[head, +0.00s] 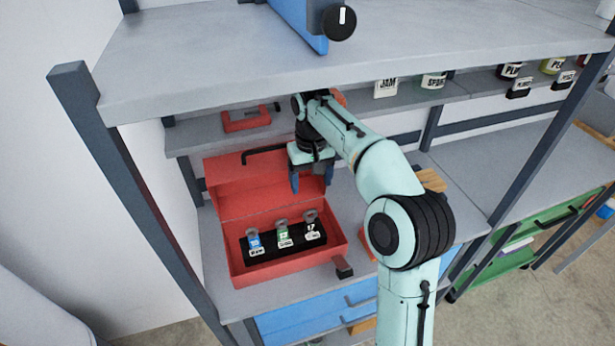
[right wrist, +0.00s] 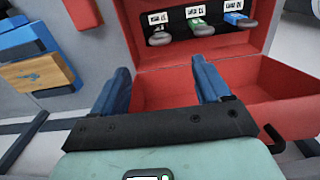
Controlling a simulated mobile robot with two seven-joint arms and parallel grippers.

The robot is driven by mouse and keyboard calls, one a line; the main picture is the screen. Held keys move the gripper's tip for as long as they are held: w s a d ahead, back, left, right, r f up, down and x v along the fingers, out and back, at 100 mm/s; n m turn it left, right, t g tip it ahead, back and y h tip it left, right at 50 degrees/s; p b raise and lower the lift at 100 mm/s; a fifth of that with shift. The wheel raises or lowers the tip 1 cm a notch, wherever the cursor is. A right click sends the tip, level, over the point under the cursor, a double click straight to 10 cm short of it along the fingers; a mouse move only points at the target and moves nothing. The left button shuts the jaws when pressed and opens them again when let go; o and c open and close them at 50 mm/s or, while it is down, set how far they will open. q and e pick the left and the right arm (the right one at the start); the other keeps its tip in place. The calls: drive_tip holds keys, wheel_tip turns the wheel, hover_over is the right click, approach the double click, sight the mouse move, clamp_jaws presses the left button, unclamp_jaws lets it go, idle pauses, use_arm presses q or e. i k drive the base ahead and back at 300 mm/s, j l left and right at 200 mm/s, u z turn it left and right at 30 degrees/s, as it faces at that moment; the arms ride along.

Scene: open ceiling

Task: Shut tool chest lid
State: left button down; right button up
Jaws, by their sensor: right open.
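The red tool chest (head: 238,270) stands open on the grey shelf. Its lid (head: 235,185) is raised and tilted back behind the body, with a black handle (head: 262,151) at its far edge. In the right wrist view the chest body (right wrist: 262,15) is at the top and the lid (right wrist: 268,90) below it. My right gripper (head: 311,187) is open and empty, with blue fingers over the right part of the lid; contact cannot be told. The fingers also show in the right wrist view (right wrist: 161,66). My left gripper is not in view.
Several padlock-like items with labels (head: 283,232) sit in the chest's black insert. An upper shelf (head: 230,50) overhangs the back, and a shelf post (head: 140,190) stands left. Blue drawers (head: 330,308) are below.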

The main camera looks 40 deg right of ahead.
sight(252, 181)
drive_tip(key=k, duration=1)
